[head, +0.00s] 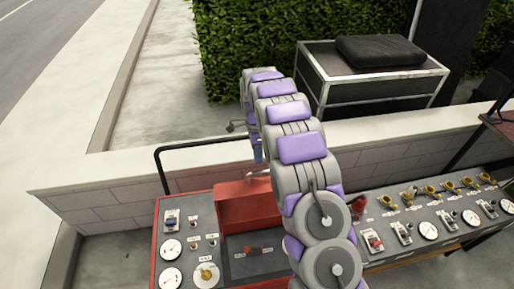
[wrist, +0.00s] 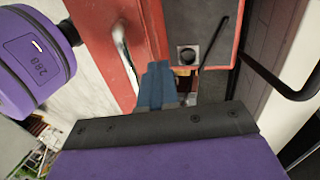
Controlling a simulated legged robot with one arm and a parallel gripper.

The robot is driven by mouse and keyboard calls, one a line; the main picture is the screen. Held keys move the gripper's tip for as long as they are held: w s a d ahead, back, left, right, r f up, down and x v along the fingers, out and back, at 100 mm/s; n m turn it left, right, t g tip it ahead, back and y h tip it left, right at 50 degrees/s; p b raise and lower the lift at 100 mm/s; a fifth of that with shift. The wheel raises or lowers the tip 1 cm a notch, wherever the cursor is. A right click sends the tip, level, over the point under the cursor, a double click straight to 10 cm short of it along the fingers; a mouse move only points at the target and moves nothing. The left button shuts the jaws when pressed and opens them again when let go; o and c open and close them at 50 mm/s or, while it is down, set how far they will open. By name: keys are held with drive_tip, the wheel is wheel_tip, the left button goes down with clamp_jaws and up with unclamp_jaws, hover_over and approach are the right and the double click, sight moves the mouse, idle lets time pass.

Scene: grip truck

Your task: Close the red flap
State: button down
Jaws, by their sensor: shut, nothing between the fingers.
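The red flap (head: 245,205) is at the back of the red-framed control panel, partly hidden behind my arm. A silver handle (head: 257,175) shows at its upper edge. In the wrist view the red flap (wrist: 104,50) is at the upper left, with the silver handle (wrist: 122,50) along it. My gripper (wrist: 158,82) is shut and empty, just right of the handle's lower end. I cannot tell whether it touches the handle. In the head view my gripper is mostly hidden by my arm. How far the flap stands open is hard to tell.
The control panel (head: 181,207) has gauges and switches. A black rail (head: 205,145) stands behind its left side. A second panel (head: 415,212) with yellow valves is on the right. A low wall (head: 110,195) runs behind, with a metal-framed table (head: 375,75) beyond.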

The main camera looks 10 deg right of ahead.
drive_tip(key=shift+s+a+f, duration=0.15)
drive_tip(key=shift+s, duration=0.45)
drive_tip(key=shift+s+a+f, duration=0.1)
drive_tip(key=shift+s, duration=0.5)
drive_tip(key=shift+d, duration=0.1)
